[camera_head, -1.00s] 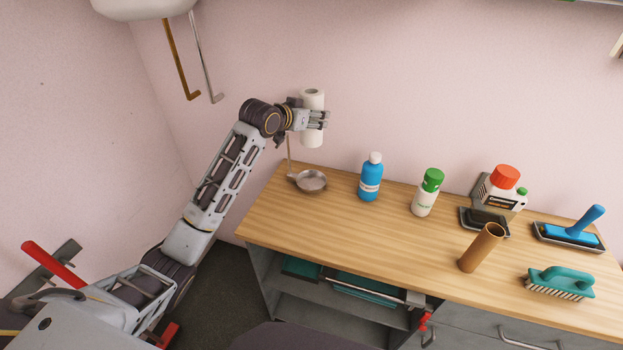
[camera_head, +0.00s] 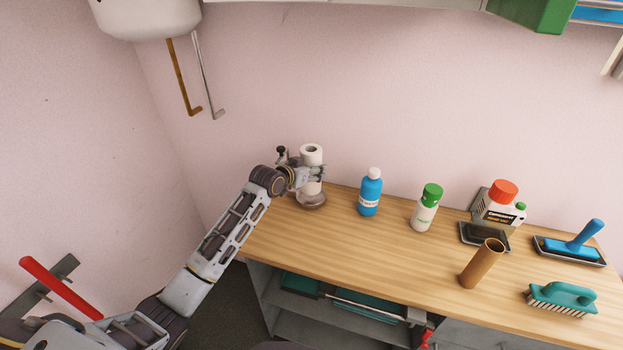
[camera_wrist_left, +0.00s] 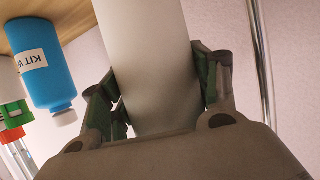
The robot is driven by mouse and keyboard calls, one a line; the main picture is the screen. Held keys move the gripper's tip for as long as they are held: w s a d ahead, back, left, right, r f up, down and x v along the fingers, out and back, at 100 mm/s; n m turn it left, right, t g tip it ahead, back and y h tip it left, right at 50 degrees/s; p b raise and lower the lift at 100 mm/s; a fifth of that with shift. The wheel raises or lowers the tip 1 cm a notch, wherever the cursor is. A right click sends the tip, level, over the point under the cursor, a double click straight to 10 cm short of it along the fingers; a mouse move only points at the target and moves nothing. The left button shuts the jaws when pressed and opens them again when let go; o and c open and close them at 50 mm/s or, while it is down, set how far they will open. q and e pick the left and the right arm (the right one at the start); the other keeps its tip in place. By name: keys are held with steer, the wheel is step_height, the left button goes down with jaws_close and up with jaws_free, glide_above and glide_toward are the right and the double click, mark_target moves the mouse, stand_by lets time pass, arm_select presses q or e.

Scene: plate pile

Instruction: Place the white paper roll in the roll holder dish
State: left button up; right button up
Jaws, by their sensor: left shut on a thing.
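The white paper roll (camera_head: 311,154) stands upright in my left gripper (camera_head: 312,173), at the left back end of the counter. The gripper's fingers are shut on the roll from both sides; the roll (camera_wrist_left: 152,50) also fills the middle of the left wrist view between the fingers (camera_wrist_left: 160,100). The metal roll holder dish (camera_head: 311,203) is directly below the roll. The roll's lower end is over the dish, but I cannot tell whether it touches it. The holder's thin upright rod is hidden behind the gripper in the head view. My right gripper is not in view.
A blue bottle (camera_head: 370,193) stands close to the right of the dish. Farther right are a green-capped bottle (camera_head: 426,208), a brown tube (camera_head: 482,264), a red-capped jug (camera_head: 499,203) and brushes (camera_head: 562,298). The wooden counter (camera_head: 365,245) is clear in front.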

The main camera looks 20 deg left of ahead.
arm_select(q)
steer(key=shift+f, duration=0.2)
steer(key=shift+f, duration=1.95)
steer(key=shift+f, duration=0.15)
steer(key=o, duration=1.1)
steer(key=shift+s+r, duration=0.1)
steer(key=shift+r, duration=0.1)
steer(key=v, duration=1.1)
steer(key=shift+s, duration=0.4)
steer(key=shift+a+r, duration=0.1)
steer(key=shift+r, duration=0.05)
